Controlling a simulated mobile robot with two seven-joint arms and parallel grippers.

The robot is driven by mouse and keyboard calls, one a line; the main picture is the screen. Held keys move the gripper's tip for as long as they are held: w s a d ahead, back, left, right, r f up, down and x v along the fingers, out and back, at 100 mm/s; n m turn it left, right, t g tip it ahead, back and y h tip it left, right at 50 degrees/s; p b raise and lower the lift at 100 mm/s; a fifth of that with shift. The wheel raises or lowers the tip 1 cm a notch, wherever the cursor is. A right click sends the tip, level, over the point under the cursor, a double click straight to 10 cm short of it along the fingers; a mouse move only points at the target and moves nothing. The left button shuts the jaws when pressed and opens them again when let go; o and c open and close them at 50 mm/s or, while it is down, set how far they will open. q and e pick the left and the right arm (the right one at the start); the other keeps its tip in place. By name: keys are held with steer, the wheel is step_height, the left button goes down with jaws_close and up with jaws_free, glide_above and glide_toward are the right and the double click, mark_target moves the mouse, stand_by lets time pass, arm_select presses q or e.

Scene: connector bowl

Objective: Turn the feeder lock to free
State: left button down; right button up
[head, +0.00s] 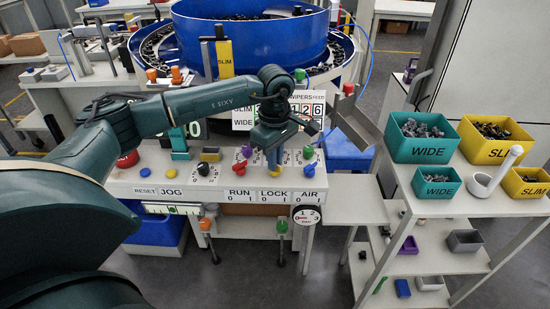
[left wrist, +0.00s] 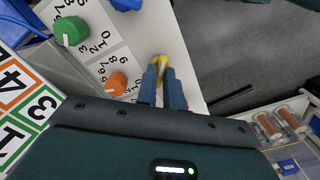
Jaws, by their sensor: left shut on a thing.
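The control panel (head: 215,182) carries a row of switches, with RUN, LOCK and AIR labels along its front. The yellow lock switch (head: 273,170) is above the LOCK label, partly hidden by my gripper. My left gripper (head: 272,153) reaches down onto it from above. In the left wrist view my left gripper's blue-grey fingers (left wrist: 162,80) are shut on the yellow switch (left wrist: 161,60), whose top shows between the tips. The exact angle of the switch against its 0 and 1 marks is hidden. My right gripper is in neither view.
A red switch (head: 239,168) sits left of the lock switch and a blue one (head: 309,169) right of it. Green (left wrist: 70,31) and orange (left wrist: 117,83) dial knobs are near the fingers. The blue feeder bowl (head: 245,45) stands behind; bins (head: 421,150) stand on the right shelf.

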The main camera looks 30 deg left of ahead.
arm_select(q)
steer(key=n, duration=0.8)
steer(key=shift+n, duration=0.4)
steer(key=n, duration=0.5)
steer(key=shift+n, duration=1.6)
steer(key=c, duration=1.5)
jaws_free()
steer(key=shift+r, duration=0.1)
